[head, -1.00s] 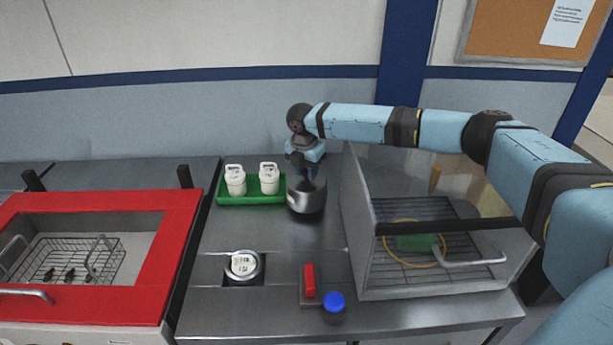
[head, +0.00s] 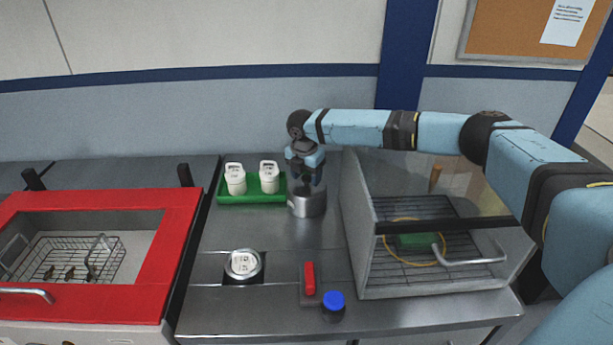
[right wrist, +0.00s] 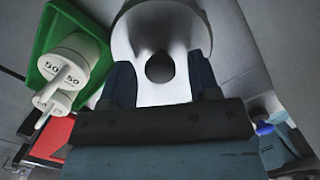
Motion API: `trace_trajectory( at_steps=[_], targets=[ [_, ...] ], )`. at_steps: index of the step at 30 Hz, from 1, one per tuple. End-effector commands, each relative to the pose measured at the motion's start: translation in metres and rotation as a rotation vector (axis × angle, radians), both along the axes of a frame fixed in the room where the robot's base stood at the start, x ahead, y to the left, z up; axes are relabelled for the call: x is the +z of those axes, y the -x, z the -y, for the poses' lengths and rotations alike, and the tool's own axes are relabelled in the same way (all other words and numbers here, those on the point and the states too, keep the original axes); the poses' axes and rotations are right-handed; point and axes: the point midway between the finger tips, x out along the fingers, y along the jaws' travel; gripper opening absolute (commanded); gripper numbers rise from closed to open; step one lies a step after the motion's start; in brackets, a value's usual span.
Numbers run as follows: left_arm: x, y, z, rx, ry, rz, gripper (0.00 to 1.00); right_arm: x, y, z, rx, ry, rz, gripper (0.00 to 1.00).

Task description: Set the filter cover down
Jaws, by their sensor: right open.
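The filter cover, which I take to be the grey metal cylinder (head: 308,204), stands upright on the steel worktop, just right of the green tray. In the right wrist view the cover (right wrist: 190,30) fills the top middle, with a dark round spot in its centre. My right gripper (head: 307,182) is directly above the cover, pointing down. Its two fingers (right wrist: 162,74) are apart in the wrist view, one on each side of the dark spot. Whether they touch the cover is hard to tell. My left gripper is in neither view.
The green tray (head: 228,199) holds two white weights close by on the left. A glass-fronted enclosure (head: 352,225) stands close on the right. A round labelled canister (head: 244,265), a red-handled item (head: 309,279) and a blue-capped bottle (head: 334,302) are nearer the front. The worktop between is clear.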

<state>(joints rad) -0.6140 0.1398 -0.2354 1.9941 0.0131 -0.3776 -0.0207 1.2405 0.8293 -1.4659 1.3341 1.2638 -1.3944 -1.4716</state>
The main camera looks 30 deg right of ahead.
Motion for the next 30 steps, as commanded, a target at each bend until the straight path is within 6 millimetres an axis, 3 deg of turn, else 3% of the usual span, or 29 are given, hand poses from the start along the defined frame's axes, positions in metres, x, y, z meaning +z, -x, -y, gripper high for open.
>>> trace_trajectory(
  at_steps=[12,18,30],
  targets=[
    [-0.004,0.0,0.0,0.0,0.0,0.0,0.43,0.08,0.003,-0.009,0.0,-0.002,0.004,0.56],
    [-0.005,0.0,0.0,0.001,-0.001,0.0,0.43,0.11,0.005,-0.012,0.0,-0.001,0.003,0.56],
    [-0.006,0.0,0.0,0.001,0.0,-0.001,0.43,0.119,0.006,-0.013,0.0,0.0,0.001,0.56]
  ],
)
